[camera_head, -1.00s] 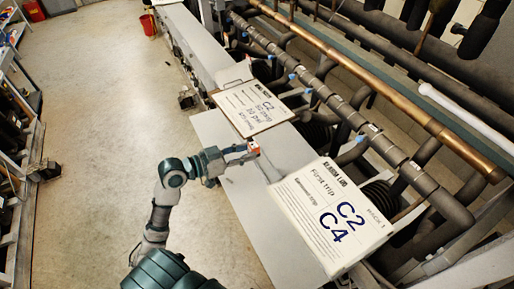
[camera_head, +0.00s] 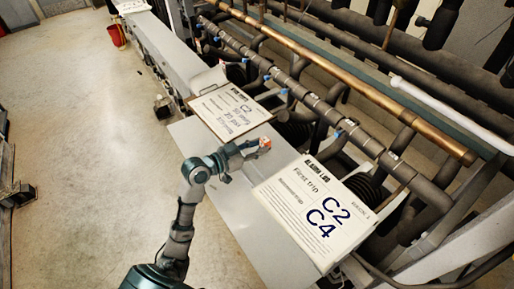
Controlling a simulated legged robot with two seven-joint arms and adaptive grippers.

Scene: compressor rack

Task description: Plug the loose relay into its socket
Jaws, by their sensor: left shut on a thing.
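My left gripper (camera_head: 255,147) comes in from the lower left and hangs over the grey metal panel between two paper signs. It is shut on a small orange and white block, the relay (camera_head: 265,143), at its fingertips. The relay is small in view and its pins cannot be made out. I cannot make out a relay socket in this view. My right gripper is not in view.
The grey panel (camera_head: 225,195) is bare below the gripper. Dark pipes and a copper pipe (camera_head: 345,80) run beyond. A red bucket (camera_head: 116,35) stands far left.

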